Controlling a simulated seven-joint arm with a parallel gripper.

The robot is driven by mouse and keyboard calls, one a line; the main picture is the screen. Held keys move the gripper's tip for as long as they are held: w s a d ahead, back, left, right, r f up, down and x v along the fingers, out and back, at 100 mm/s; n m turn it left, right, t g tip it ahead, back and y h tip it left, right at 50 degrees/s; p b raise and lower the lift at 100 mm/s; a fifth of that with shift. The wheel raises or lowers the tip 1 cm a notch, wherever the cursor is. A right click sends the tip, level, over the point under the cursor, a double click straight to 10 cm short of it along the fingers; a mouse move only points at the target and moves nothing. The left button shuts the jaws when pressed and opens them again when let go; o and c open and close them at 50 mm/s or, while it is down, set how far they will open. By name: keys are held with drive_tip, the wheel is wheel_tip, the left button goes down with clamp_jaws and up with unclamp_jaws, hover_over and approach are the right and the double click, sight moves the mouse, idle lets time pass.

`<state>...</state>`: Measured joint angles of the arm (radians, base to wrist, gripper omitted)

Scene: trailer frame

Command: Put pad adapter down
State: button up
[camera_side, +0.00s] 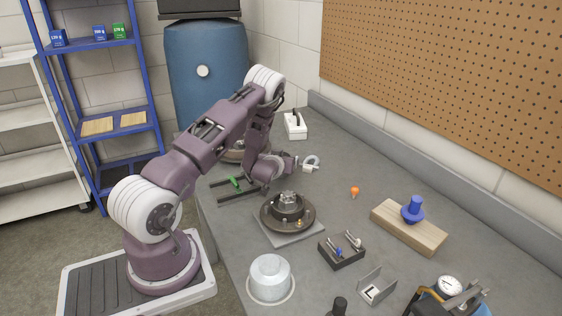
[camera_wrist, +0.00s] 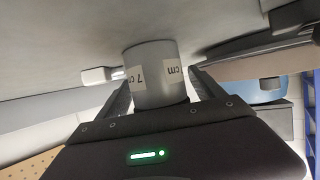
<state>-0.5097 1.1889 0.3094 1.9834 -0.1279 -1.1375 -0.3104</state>
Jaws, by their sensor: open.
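The grey cylinder (camera_wrist: 155,65), apparently the pad adapter, bears pale labels reading "7" and "cm". In the wrist view it is between the two dark fingers of my gripper (camera_wrist: 161,77). The fingers are open, one on each side of it, with a gap visible on the right. The picture is upside down, with the grey bench top above. The cylinder's end is against the bench in the picture, but I cannot tell whether it touches.
A round turntable (camera_side: 271,221) stands in front of my wrist. A black fork-shaped holder (camera_side: 237,195) with a green piece lies to the left. A white box (camera_side: 295,126) stands behind. Bench right of the ring is mostly clear.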

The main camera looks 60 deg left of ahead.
drive_tip(key=v, duration=1.2)
drive_tip(key=shift+a+r, duration=0.1)
drive_tip(key=w+d+r+m+h, duration=0.3)
drive_tip(key=d+r+h, duration=0.4)
drive_tip(key=d+r, duration=0.95)
drive_tip(key=s+d+r+m+g+h, duration=0.1)
drive_tip(key=s+d+r+m, duration=0.2)
drive_tip(key=s+d, duration=0.5)
drive_tip(key=s+d+r+m+g+h, duration=0.2)
drive_tip(key=s+d, duration=0.6)
drive_tip(key=s, duration=0.8)
drive_tip(key=shift+d+r+m+h, duration=0.35)
drive_tip(key=shift+r+m, duration=0.3)
drive_tip(key=shift+m, duration=0.45)
